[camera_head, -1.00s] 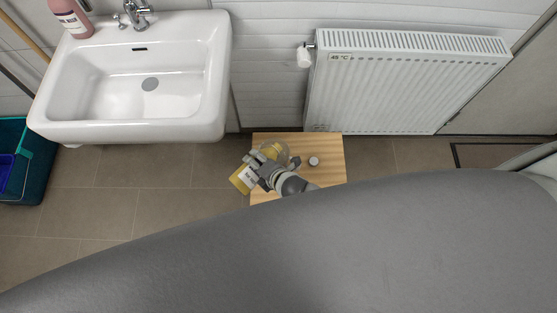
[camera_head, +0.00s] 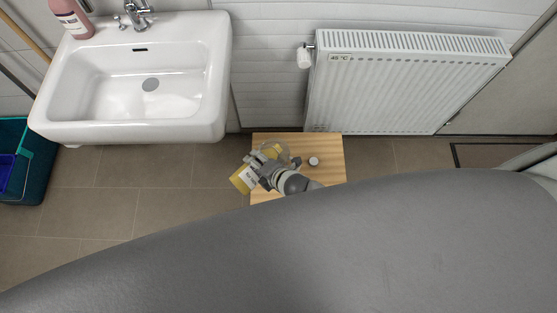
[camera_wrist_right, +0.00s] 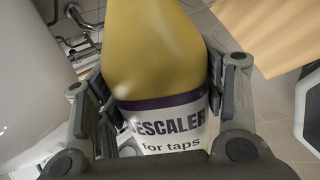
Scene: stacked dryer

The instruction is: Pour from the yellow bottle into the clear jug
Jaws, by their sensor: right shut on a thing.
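The yellow bottle (camera_head: 243,179) lies tilted in my right gripper (camera_head: 263,165) over the left edge of the small wooden table. In the right wrist view the bottle (camera_wrist_right: 155,45) fills the space between the two fingers (camera_wrist_right: 160,85), and its label reads "ESCALER for taps". My right gripper is shut on it. The clear jug (camera_head: 287,147) stands on the table just behind the gripper, partly hidden by the gripper and bottle. Yellow shows at the jug, but I cannot tell whether it is bottle neck or liquid. My left gripper is not in view.
The wooden table (camera_head: 328,176) holds a small round cap-like object (camera_head: 313,161) right of the jug. A white sink (camera_head: 205,95) is at the left, and a radiator (camera_head: 410,85) stands behind the table. A teal crate (camera_head: 38,180) is at the far left.

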